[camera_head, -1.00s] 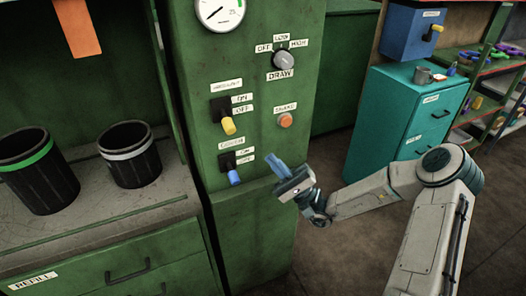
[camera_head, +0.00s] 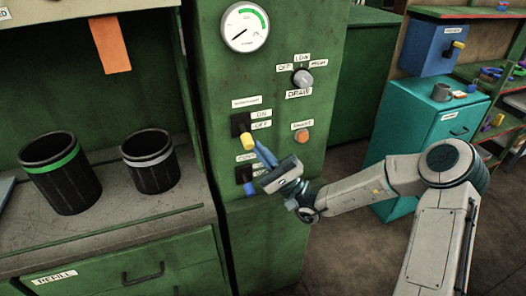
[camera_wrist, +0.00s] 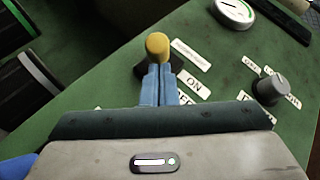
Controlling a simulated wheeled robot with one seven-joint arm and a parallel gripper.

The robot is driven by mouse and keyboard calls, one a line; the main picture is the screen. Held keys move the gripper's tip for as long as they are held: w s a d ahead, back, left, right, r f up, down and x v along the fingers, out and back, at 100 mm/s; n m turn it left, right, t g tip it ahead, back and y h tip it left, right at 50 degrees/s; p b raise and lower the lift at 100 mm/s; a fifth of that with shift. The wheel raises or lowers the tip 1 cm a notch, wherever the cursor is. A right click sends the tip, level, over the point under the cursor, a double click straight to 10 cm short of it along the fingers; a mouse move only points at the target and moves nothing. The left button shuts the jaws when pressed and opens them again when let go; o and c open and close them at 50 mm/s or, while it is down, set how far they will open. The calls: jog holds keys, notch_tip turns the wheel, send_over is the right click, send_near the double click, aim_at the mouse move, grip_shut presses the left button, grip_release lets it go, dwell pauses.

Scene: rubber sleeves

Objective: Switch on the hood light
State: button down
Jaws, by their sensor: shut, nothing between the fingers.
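The yellow-tipped lever (camera_head: 247,141) sits on a black switch plate (camera_head: 240,124) on the green panel. It hangs down on the OFF side, below the ON label (camera_head: 262,114). The small label above it is too blurred to read here. My gripper (camera_head: 259,148) is shut and empty, its blue fingers right beside the lever's tip. In the wrist view the yellow tip (camera_wrist: 157,45) stands just beyond the fingertips (camera_wrist: 158,68). I cannot tell whether they touch.
Below, another switch with a blue lever (camera_head: 250,188) is partly hidden by my gripper. An orange button (camera_head: 302,136), a grey rotary knob (camera_head: 302,78) and a gauge (camera_head: 246,28) share the panel. Two black bins (camera_head: 150,162) stand on the counter at left.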

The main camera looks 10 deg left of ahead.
jog(key=shift+r+t, duration=0.1)
jog(key=shift+t, duration=0.2)
jog(key=shift+s+d+r+m+h+p, duration=0.15)
jog(key=shift+m+h+p, duration=0.3)
jog(key=shift+p, duration=0.3)
jog(key=shift+r+m+t+h+p, duration=0.25)
jog(key=shift+m+t+h+p, duration=0.1)
jog(key=shift+m+t+p, duration=0.45)
jog(key=s+d+f+m+h+p, duration=0.1)
jog(key=s+d, duration=0.1)
jog(key=d, duration=0.4)
jog(key=s+d+f+m+t+h+p, duration=0.1)
jog(key=s+d+m+h+p, duration=0.1)
jog(key=d, duration=0.4)
jog(key=shift+s+f, duration=0.3)
jog(key=shift+s, duration=0.25)
